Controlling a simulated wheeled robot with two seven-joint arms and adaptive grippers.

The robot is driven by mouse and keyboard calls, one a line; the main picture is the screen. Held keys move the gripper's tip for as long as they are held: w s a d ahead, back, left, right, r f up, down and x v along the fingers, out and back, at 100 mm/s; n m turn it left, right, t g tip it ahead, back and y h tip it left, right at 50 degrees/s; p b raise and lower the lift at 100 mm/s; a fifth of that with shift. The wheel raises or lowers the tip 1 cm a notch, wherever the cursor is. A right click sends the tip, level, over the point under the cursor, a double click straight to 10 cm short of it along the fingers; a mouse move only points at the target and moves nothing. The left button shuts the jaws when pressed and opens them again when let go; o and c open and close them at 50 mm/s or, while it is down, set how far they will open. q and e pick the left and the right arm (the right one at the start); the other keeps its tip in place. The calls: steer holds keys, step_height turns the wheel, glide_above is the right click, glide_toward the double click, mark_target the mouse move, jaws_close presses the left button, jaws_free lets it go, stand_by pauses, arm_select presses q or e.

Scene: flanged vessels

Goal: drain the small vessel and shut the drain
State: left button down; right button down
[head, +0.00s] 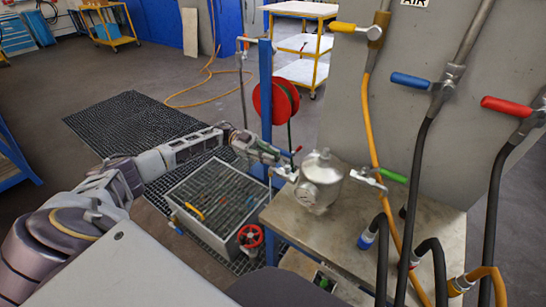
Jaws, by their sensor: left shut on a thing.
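No flow of liquid can be made out. My right gripper is not in view.
A grated bin (178,212) stands on the floor left of the bench (285,213), with a red handwheel (250,236) at its corner. A blue post (266,90) carries a red hose reel (262,102). Hoses with yellow, blue (410,80) and red (506,106) valves hang at right.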

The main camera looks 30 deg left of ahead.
arm_select(q)
steer(key=c, duration=1.3)
jaws_free()
steer(key=shift+c, duration=0.2)
steer(key=w+a, duration=0.1)
steer(key=a, duration=1.1)
